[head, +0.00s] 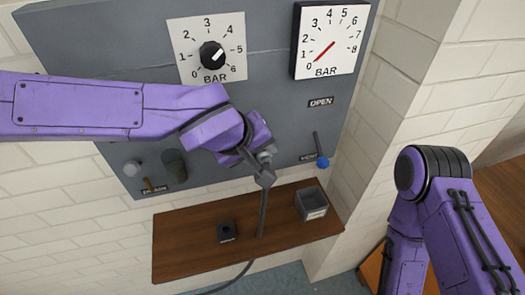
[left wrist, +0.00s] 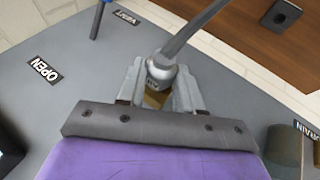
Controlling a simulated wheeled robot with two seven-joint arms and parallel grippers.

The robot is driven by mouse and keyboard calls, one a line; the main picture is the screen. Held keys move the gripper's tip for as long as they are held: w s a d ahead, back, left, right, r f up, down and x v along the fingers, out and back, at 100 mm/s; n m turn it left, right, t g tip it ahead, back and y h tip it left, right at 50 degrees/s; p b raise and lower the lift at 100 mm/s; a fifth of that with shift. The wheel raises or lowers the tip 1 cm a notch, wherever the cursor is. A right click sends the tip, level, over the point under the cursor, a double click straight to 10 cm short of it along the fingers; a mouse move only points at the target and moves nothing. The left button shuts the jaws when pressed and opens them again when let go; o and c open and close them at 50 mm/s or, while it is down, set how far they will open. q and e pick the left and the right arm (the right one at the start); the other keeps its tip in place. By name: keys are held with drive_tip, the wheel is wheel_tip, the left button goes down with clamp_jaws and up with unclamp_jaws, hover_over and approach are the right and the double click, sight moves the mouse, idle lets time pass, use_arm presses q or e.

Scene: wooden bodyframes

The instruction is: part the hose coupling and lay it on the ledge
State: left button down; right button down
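My left gripper (head: 264,165) is in front of the lower middle of the grey panel. In the left wrist view its two fingers (left wrist: 158,92) are closed around the hose coupling (left wrist: 160,68), a grey end piece with a brass part between the fingers. The grey hose (head: 263,212) hangs down from the coupling past the ledge. I cannot tell whether the coupling is still joined to the panel. The brown wooden ledge (head: 180,253) is below the gripper. My right arm is at the right of the head view, but its gripper is out of view.
On the ledge are a black block with a hole (head: 228,232) and a grey open box (head: 312,204). The panel (head: 110,70) carries a dial knob (head: 212,55), a pressure gauge (head: 327,38) reading near 0, a blue-tipped lever (head: 322,162) and a dark cylinder (head: 175,163).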

use_arm(q)
drive_tip(key=shift+s, duration=0.2)
drive_tip(key=shift+s+d+p, duration=0.2)
drive_tip(key=shift+s+p, duration=0.1)
drive_tip(key=shift+s, duration=0.1)
drive_tip(key=shift+s, duration=0.1)
idle(0.3)
drive_tip(key=s, duration=0.1)
drive_tip(key=s+d, duration=0.1)
drive_tip(key=shift+s, duration=0.3)
drive_tip(key=shift+a, duration=0.1)
idle(0.4)
